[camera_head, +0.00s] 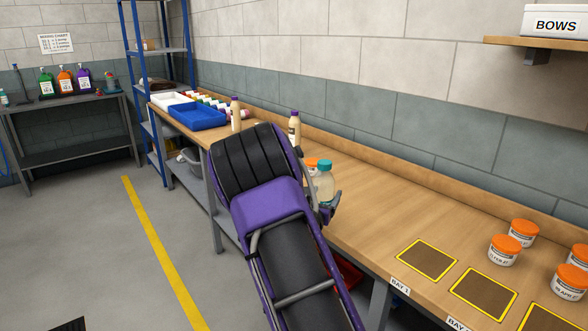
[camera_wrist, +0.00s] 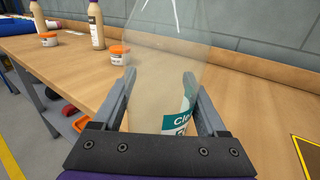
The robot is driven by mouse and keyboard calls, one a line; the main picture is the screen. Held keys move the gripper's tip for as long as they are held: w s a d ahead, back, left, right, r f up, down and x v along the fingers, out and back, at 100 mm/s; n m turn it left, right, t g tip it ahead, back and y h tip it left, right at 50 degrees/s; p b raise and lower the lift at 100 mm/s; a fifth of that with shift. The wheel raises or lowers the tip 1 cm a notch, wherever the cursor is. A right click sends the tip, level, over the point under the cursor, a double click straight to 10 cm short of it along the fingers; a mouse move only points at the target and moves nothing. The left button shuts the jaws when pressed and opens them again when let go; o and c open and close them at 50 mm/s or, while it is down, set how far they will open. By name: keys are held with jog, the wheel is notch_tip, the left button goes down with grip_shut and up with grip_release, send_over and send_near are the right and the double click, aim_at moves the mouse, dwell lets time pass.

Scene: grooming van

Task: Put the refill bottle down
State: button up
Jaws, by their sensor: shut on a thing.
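The refill bottle is a clear bottle with a pale content and a teal cap (camera_head: 324,167). In the wrist view its body (camera_wrist: 165,75) stands between my fingers, with part of a teal label showing low on the right. My gripper (camera_wrist: 160,76) is shut on the bottle, one finger on each side. In the head view my arm hides the bottle's lower part, and it looks about upright over the wooden bench (camera_head: 375,210). I cannot tell whether its base touches the bench.
Beige bottles (camera_head: 235,115) (camera_wrist: 96,25) and orange-lidded jars (camera_wrist: 119,55) stand left of the bottle. Yellow-edged dark mats (camera_head: 427,260) and more orange-lidded jars (camera_head: 503,250) are at right. The bench between the bottle and the mats is bare. A wall runs behind.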

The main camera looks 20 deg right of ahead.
jog(key=w+d+r+h+b, duration=0.1)
jog(key=d+r, duration=0.2)
jog(key=d, duration=0.2)
jog(key=d+r+b, duration=0.1)
jog(key=d+r, duration=0.2)
jog(key=d, duration=0.3)
jog(key=shift+m+g, duration=0.4)
notch_tip(320, 180, down, 10)
jog(key=shift+d+r+b, duration=0.1)
jog(key=shift+d+b, duration=0.05)
jog(key=shift+b, duration=0.4)
jog(key=o, duration=1.3)
jog(key=shift+c, duration=0.2)
jog(key=shift+s, duration=0.1)
jog(key=p+v, duration=0.1)
jog(key=v, duration=1.1)
